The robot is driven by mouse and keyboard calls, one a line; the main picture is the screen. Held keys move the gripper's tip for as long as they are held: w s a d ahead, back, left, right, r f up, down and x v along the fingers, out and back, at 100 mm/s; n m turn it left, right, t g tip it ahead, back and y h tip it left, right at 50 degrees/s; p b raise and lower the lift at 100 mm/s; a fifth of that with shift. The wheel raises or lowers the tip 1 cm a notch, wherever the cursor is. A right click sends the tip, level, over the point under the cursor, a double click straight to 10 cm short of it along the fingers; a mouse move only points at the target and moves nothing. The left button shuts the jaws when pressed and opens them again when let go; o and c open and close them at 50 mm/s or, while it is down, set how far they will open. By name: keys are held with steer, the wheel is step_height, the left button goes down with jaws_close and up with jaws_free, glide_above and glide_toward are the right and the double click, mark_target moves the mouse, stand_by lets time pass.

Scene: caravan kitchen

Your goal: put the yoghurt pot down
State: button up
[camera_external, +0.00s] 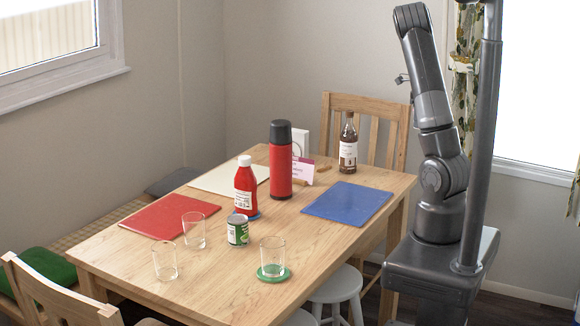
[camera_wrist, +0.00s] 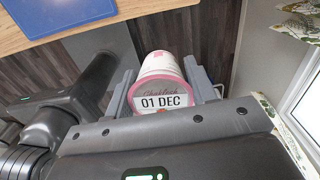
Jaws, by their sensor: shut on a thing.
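The yoghurt pot (camera_wrist: 158,66) is white with a pink rim, and its lid reads "01 DEC" in the wrist view. My gripper (camera_wrist: 163,76) is shut on it, with one grey finger on each side of the pot. The pot is held up in the air, with dark floor behind it. In the external view my arm is raised at the right, beside the table; the pot does not show there, and I cannot make out the fingers.
The wooden table (camera_external: 225,291) bears a blue mat (camera_external: 347,203), red mat (camera_external: 170,215), white mat (camera_external: 228,179), red flask (camera_external: 281,168), ketchup bottle (camera_external: 245,190), can (camera_external: 238,230), brown bottle (camera_external: 348,150), several glasses and a green coaster (camera_external: 284,275).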

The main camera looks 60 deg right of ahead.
step_height(320, 180, up, 8)
steer(key=shift+w+f, duration=0.15)
steer(key=shift+f, duration=0.1)
steer(key=w+a+n, duration=1.3)
steer(key=w+a, duration=1.3)
steer(key=w, duration=0.1)
steer(key=w+a+n, duration=0.3)
steer(key=a+n, duration=0.1)
steer(key=a, duration=0.7)
steer(key=w+a+n, duration=0.2)
steer(key=a+n, duration=0.2)
steer(key=a, duration=0.6)
steer(key=s+a+n, duration=0.3)
steer(key=a+n, duration=0.4)
steer(key=a, duration=1.5)
step_height(320, 180, down, 18)
steer(key=a+f, duration=0.2)
steer(key=a, duration=0.2)
steer(key=a+f, duration=0.5)
steer(key=a, duration=0.2)
steer(key=shift+s+a+f, duration=0.2)
steer(key=shift+a+f, duration=0.1)
steer(key=shift+f, duration=1.9)
